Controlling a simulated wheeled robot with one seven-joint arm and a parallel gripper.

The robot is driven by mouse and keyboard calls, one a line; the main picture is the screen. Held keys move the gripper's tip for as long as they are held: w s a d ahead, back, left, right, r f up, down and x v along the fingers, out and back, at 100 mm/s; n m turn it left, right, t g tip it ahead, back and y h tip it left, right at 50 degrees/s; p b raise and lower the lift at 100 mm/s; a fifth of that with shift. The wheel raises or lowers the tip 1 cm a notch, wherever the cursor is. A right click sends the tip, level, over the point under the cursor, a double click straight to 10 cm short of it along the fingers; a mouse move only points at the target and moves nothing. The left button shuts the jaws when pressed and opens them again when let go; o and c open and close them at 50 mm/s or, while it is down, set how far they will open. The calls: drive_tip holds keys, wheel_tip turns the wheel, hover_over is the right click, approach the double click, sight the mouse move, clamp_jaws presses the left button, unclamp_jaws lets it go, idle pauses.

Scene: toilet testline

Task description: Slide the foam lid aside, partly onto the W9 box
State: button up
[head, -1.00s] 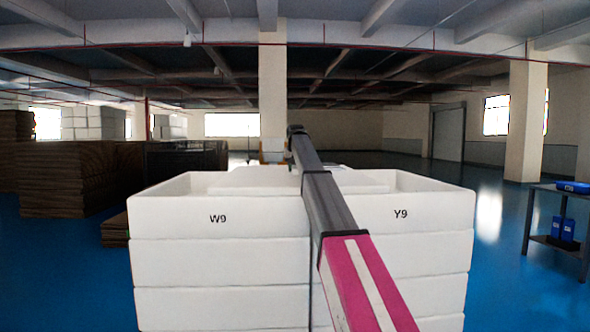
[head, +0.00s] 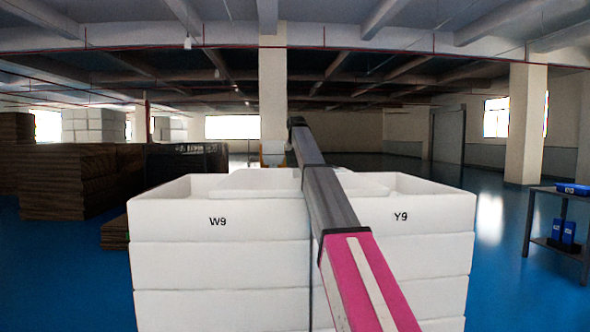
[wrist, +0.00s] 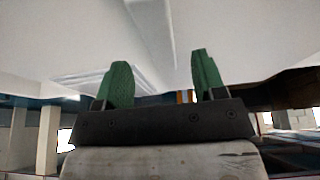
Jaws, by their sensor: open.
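The white foam lid (head: 258,181) lies across the tops of the W9 box and the Y9 box in the head view, over their inner sides. My arm crosses in front of its middle. The W9 box (head: 180,219) is on the left and the Y9 box (head: 430,216) on the right, each topping a white stack. In the wrist view my gripper (wrist: 163,78) has two green fingers standing apart with nothing between them. White foam surfaces fill the picture beyond the fingers; I cannot tell lid from box there. In the head view the gripper is mostly hidden behind my arm's far end.
Brown stacked boards (head: 75,180) stand at the left. A pillar (head: 273,90) rises behind the boxes. A dark table (head: 560,195) with blue bins is at the right edge.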

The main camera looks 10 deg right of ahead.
drive_tip(key=v, duration=0.6)
drive_tip(key=shift+f, duration=0.1)
drive_tip(key=shift+s, duration=0.1)
